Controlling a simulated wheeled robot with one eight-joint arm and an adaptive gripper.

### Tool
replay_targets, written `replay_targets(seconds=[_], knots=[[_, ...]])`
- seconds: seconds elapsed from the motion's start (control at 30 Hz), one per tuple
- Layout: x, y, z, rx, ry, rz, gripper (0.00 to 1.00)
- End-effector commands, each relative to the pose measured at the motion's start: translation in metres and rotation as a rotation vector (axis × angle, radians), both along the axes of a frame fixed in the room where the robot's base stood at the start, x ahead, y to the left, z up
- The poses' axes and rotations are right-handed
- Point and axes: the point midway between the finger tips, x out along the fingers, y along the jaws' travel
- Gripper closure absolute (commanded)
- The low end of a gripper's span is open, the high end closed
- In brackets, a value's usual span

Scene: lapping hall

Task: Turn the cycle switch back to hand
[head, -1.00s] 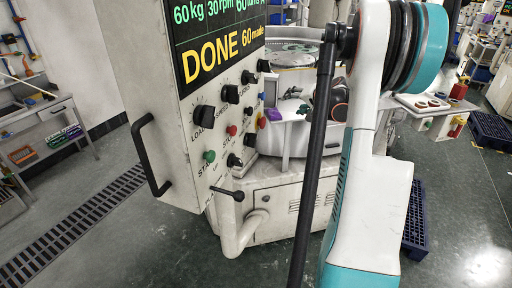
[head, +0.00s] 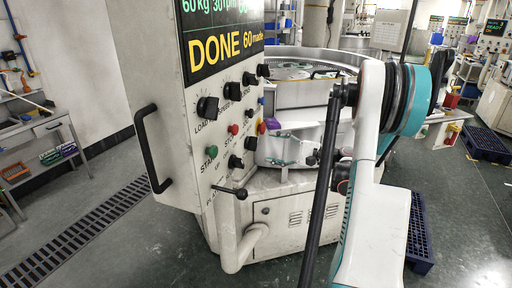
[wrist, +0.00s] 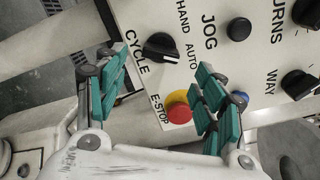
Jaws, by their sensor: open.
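The cycle switch (wrist: 160,47) is a black knob on the pale panel in the wrist view, with CYCLE beside it and HAND and AUTO to its right. A light mark on the knob faces right, toward AUTO; its exact setting is hard to tell. My gripper (wrist: 162,72) is open, its teal fingers apart to the left and right below the knob. Nothing is between the fingers, and they appear clear of the knob. In the head view, the control panel (head: 195,130) shows several knobs; I cannot pick out the cycle switch there.
The red E-stop on its yellow plate (wrist: 178,108) lies just below the switch, close to the right finger. A black JOG button (wrist: 239,29) and other knobs are to the right. A black handle (head: 148,150) sticks out from the cabinet's left side. A DONE display (head: 220,42) tops the panel.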

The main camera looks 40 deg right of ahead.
Motion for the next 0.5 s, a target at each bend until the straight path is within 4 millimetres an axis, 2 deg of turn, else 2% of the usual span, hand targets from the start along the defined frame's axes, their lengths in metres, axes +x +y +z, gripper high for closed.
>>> replay_targets(seconds=[0.2,0.5], knots=[[0.037,0.02,-0.001,-0.001,0.0,0.001,0.37],[0.062,0.034,0.0,-0.001,0.0,0.001,0.37]])
